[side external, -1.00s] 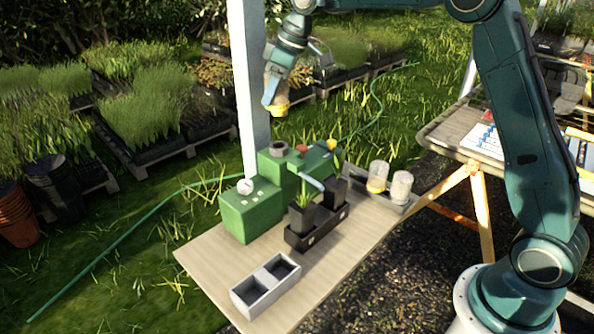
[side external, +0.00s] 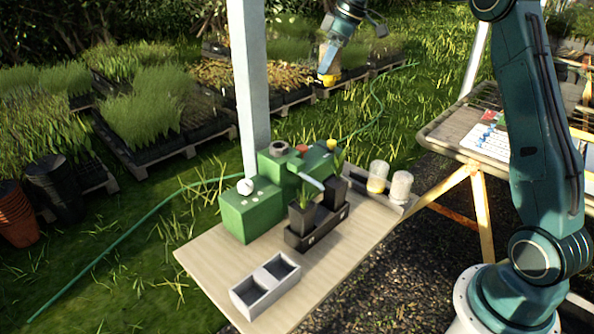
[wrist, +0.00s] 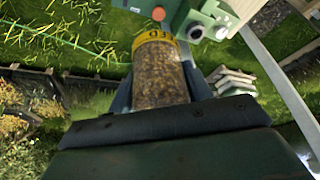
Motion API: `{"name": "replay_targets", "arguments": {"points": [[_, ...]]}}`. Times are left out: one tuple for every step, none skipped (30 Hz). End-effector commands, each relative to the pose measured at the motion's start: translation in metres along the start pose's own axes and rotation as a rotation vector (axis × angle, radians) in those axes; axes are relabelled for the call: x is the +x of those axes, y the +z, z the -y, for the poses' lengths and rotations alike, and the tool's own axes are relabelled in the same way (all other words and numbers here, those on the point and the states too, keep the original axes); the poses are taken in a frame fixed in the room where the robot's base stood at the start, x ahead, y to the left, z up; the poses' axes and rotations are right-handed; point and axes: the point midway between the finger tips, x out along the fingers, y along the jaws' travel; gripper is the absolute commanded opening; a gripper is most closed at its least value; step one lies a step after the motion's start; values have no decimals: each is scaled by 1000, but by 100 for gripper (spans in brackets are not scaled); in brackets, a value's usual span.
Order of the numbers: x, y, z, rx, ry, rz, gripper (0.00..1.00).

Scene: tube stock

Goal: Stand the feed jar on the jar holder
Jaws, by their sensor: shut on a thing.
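The feed jar (wrist: 160,75) is clear with brown grainy contents and a yellow lettered band at its far end. My gripper (wrist: 158,90) is shut on it, one finger on each side. In the side view my gripper (side external: 330,68) is high above and behind the bench, with the jar's yellow end (side external: 327,80) pointing down. The green machine (side external: 250,213) on the bench has a grey round ring (side external: 280,149) on top, which looks like the jar holder. The jar is well apart from it. Part of the machine also shows in the wrist view (wrist: 180,14).
A white post (side external: 249,90) stands close behind the machine. On the bench (side external: 215,265) are a black tray (side external: 318,232) with potted plants, a grey two-part box (side external: 265,284), and two clear jars (side external: 389,183) in a grey rack. The bench's front left is clear.

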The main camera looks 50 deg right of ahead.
Motion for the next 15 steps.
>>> {"name": "replay_targets", "arguments": {"points": [[-6,14,-10,5,3,-1,23],[-9,20,-13,5,3,-1,23],[-12,28,-18,4,3,-1,23],[-14,33,-21,3,3,-1,23],[-16,38,-24,3,3,-1,23],[-19,45,-27,2,3,-1,23],[-21,50,-29,2,3,-1,23],[-23,54,-31,2,3,-1,23],[-25,59,-34,2,3,-2,23],[-27,63,-35,1,3,-2,23],[-28,67,-37,1,3,-2,23],[-30,72,-39,2,3,-2,23],[-32,75,-40,1,3,-2,23],[-33,79,-42,1,3,-2,23],[-35,83,-44,2,3,-2,23]]}}
